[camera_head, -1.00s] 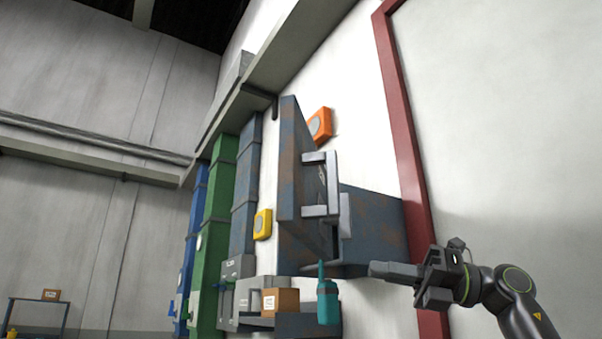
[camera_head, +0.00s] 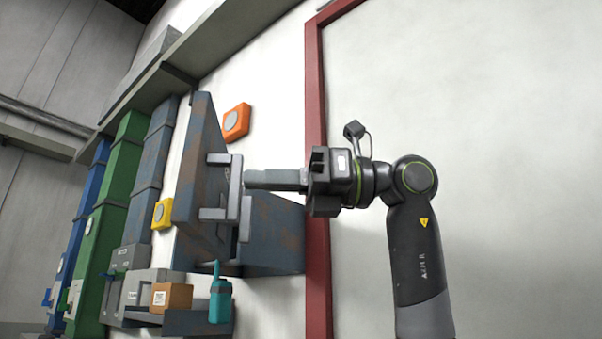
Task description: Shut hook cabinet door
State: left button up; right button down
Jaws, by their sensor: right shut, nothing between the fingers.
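The hook cabinet (camera_head: 280,235) is a blue-grey, rust-stained box on the white wall. Its door (camera_head: 196,135) stands open, swung out from the wall at the left, with a grey bracket-like handle (camera_head: 234,196) on its right-hand face. My right gripper (camera_head: 252,179) comes in from the right, shut and empty. Its fingers point left, with their tips right beside the handle in the picture; I cannot tell if they touch it. The inside of the cabinet is mostly hidden. My left gripper is not in view.
An orange wall box (camera_head: 236,121) and a yellow one (camera_head: 162,214) flank the door. A red frame (camera_head: 317,130) runs up the wall behind my right arm.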

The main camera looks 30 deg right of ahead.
aim_at(197, 178)
jog(key=p+x, duration=0.1)
jog(key=x, duration=0.4)
jog(key=shift+w+a+p, duration=0.25)
jog(key=shift+a+p, duration=0.05)
jog(key=shift+a, duration=0.05)
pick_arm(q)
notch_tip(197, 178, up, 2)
